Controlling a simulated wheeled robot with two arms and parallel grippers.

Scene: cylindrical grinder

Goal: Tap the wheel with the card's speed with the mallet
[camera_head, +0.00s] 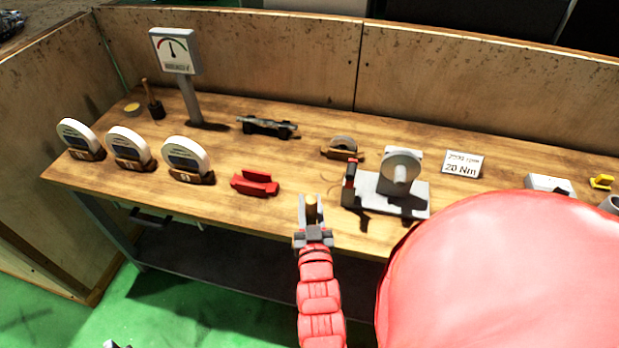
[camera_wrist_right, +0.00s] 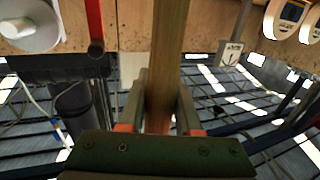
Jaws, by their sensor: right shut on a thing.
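Three white wheels with dark displays stand in wooden holders in a row at the left of the bench: the left wheel (camera_head: 77,134), the middle wheel (camera_head: 128,142) and the right wheel (camera_head: 186,155). Their print is too small to read. The card (camera_head: 462,164) stands at the right; it reads 20 Nm under a blurred rpm figure. My right gripper (camera_head: 312,222) is shut on the mallet's wooden handle (camera_wrist_right: 167,60) at the bench's front edge. The mallet's head is not visible. A grey tip at the head view's bottom left may be my left gripper (camera_head: 117,344).
A grinder-like fixture with a round disc (camera_head: 402,166) stands right of my right gripper. A dark tool with wooden handle (camera_head: 153,103) stands behind.

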